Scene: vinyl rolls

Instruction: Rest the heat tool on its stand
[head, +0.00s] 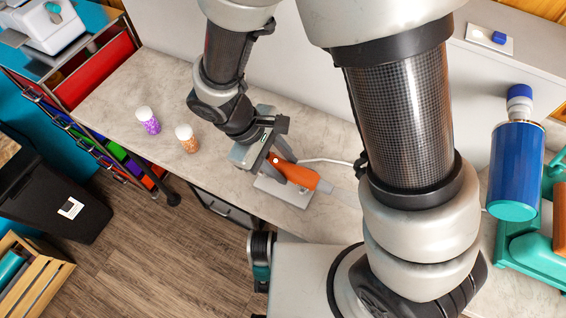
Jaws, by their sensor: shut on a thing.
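The orange heat tool (308,179) is between the fingers of my gripper (286,178), which is shut on it. The tool slants down to the right, and its pale front end runs toward my large arm link. A flat light-grey plate (288,197), which looks like the stand's base, lies on the counter below the gripper and tool. The gripper and tool hide part of it. I cannot tell whether the tool touches the stand or hangs just above it.
The counter (120,95) holds a purple jar (149,124) and an orange jar (187,142) left of the gripper. A white cable or rod (325,160) curves behind the tool. A blue roll (516,165) and teal machine (520,240) stand right. The counter's front edge is close below.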

